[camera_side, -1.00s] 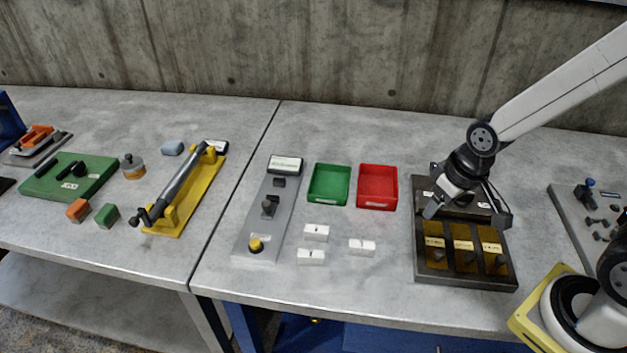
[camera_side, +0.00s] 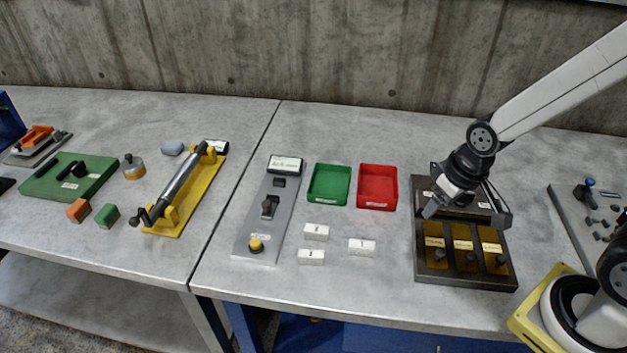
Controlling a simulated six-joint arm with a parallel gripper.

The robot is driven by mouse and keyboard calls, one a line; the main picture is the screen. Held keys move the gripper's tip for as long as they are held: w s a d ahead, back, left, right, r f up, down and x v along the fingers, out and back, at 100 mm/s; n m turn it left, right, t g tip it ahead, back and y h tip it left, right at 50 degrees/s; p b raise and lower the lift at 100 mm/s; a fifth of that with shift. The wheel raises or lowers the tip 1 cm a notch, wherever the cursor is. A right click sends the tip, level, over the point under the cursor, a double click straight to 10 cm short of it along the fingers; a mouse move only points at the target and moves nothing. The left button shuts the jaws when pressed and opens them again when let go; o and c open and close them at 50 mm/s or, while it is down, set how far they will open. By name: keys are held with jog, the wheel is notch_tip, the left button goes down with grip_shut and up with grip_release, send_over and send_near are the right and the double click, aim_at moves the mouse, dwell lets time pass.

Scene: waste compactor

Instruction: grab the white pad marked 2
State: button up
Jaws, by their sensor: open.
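Three small white pads lie on the grey table in front of the green and red trays: an upper left pad (camera_side: 316,232), a lower left pad (camera_side: 311,257) and a right pad (camera_side: 361,247). Each has a small dark mark, too small to read, so I cannot tell which is marked 2. My gripper (camera_side: 466,212) is open and empty. It is above the back part of a dark fixture (camera_side: 466,283), to the right of the pads and well apart from them.
A green tray (camera_side: 329,184) and a red tray (camera_side: 377,187) stand behind the pads. A grey panel (camera_side: 262,233) with a yellow button (camera_side: 256,245) lies left of them. The dark fixture holds three brass-coloured plates. The table between pads and fixture is clear.

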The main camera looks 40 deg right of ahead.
jog(key=shift+o, duration=0.4)
jog(key=s+a+f+m+g+y, duration=0.4)
jog(key=a+f+m, duration=0.1)
jog(key=a+m, duration=0.15)
jog(key=w+a+m+t+y, duration=0.1)
jog(key=a+m+y, duration=0.1)
jog(key=m, duration=0.2)
jog(key=w+a+f+m+t+y, duration=0.1)
jog(key=w+a+m+y, duration=0.1)
jog(key=a+m+y, duration=0.1)
jog(key=w+a+f+m+t+y, duration=0.1)
jog(key=w+a+m+y, duration=0.1)
jog(key=m, duration=0.3)
jog(key=shift+a+f+y, duration=0.2)
jog(key=shift+a+y, duration=0.1)
jog(key=shift+a, duration=0.1)
jog(key=w+f+m+t, duration=0.1)
jog(key=m+t, duration=0.1)
jog(key=w+d+m+t, duration=0.1)
jog(key=w+m+t, duration=0.1)
jog(key=w+f+m+t, duration=0.1)
jog(key=w+m, duration=0.1)
jog(key=shift+w+d+f+t, duration=0.15)
jog(key=shift+d+f+t, duration=0.15)
jog(key=shift+t, duration=0.1)
jog(key=shift+w+d+f+m+t+h, duration=0.3)
jog(key=shift+w+d+m+t+h, duration=0.2)
jog(key=shift+m+t, duration=0.15)
jog(key=shift+a, duration=0.1)
